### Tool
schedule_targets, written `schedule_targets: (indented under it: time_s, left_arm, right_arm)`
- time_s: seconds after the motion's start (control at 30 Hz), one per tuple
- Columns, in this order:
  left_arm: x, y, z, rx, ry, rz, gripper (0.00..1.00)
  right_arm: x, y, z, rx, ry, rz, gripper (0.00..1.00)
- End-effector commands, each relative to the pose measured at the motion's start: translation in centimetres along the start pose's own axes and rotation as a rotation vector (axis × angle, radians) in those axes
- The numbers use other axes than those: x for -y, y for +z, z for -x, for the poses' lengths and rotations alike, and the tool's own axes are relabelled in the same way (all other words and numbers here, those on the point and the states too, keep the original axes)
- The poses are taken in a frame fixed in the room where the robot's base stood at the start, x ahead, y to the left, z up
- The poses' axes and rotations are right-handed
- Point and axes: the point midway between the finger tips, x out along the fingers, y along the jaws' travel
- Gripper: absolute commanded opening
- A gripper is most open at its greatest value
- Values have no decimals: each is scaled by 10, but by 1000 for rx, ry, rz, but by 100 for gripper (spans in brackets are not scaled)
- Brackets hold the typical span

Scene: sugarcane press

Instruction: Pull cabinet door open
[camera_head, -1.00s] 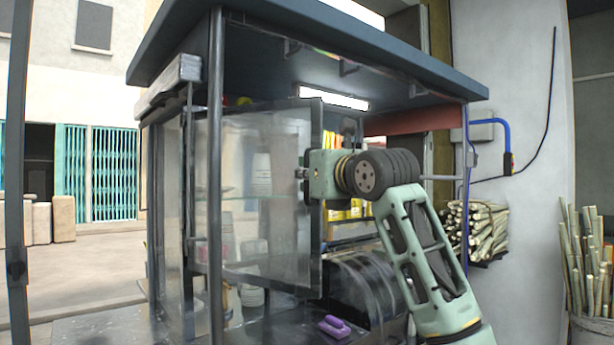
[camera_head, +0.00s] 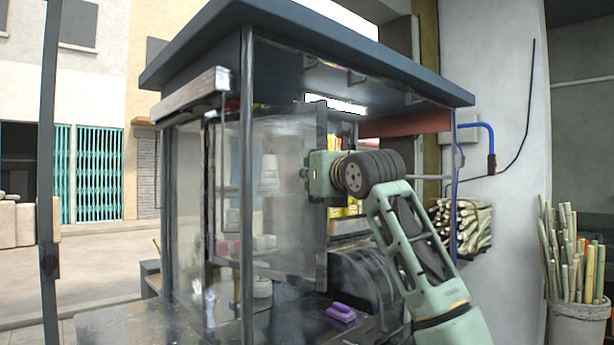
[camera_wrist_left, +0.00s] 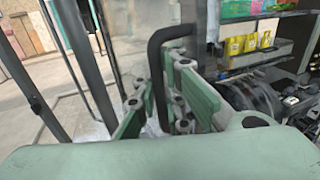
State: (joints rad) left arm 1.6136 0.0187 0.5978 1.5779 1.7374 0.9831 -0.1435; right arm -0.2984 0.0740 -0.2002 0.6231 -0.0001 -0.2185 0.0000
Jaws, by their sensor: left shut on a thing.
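The cabinet door (camera_head: 285,205) is a clear panel in a dark frame, standing swung out at an angle from the glazed cabinet (camera_head: 187,215). Its free edge is on the right in the head view. My left gripper (camera_head: 306,173) is at this edge, about mid-height, shut on the door's handle. In the left wrist view the dark handle (camera_wrist_left: 155,75) is a bent bar, and the green fingers of my left gripper (camera_wrist_left: 157,108) close around its lower part. In the head view the handle is mostly hidden by the gripper. My right gripper is not in view.
A dark post (camera_head: 246,190) stands in front of the door. A purple object (camera_head: 341,312) lies on the counter (camera_head: 110,325) below. Yellow packages (camera_wrist_left: 250,42) sit on a shelf inside. Cane stalks (camera_head: 575,255) stand in a bucket at the right.

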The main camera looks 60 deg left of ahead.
Motion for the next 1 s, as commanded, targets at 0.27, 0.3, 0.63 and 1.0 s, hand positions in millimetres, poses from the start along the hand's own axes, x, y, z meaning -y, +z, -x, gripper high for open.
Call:
schedule_targets:
  time_s: [0.27, 0.3, 0.63, 1.0]
  left_arm:
    - [4, -1, 2, -2, -8, 0, 20]
    - [4, -1, 2, -2, -7, 0, 23]
    - [1, -1, 1, -2, -2, 0, 28]
    - [3, -1, 52, 0, -7, 0, 28]
  right_arm:
    - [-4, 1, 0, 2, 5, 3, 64]
    - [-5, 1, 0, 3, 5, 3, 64]
    - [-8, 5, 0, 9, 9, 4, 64]
    - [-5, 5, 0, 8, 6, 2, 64]
